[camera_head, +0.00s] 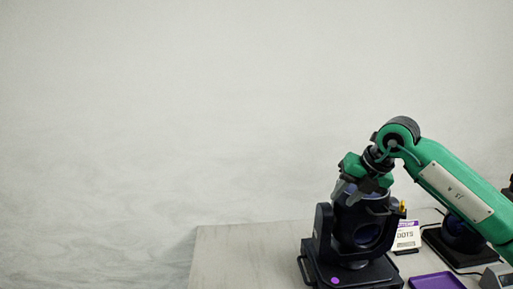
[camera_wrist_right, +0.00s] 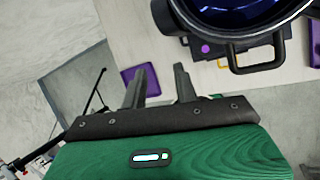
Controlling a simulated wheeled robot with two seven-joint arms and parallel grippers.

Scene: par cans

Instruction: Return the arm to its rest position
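My right gripper (camera_head: 356,192) is at the end of the green arm, by the top of a black par can (camera_head: 362,232) on the table. In the right wrist view its two fingers (camera_wrist_right: 159,88) are apart with nothing between them. The same par can shows there at the upper right (camera_wrist_right: 245,25), with a dark blue lens and a handle, apart from the fingers. In the head view it stands upright with a purple dot on its base. My left gripper is in neither view.
On the pale table (camera_head: 245,255) are a second black lamp (camera_head: 461,236), a white and purple card (camera_head: 407,236), a purple tray (camera_head: 437,281) and a grey box (camera_head: 497,277). The table's left part is bare. A thin black stand (camera_wrist_right: 95,92) shows in the wrist view.

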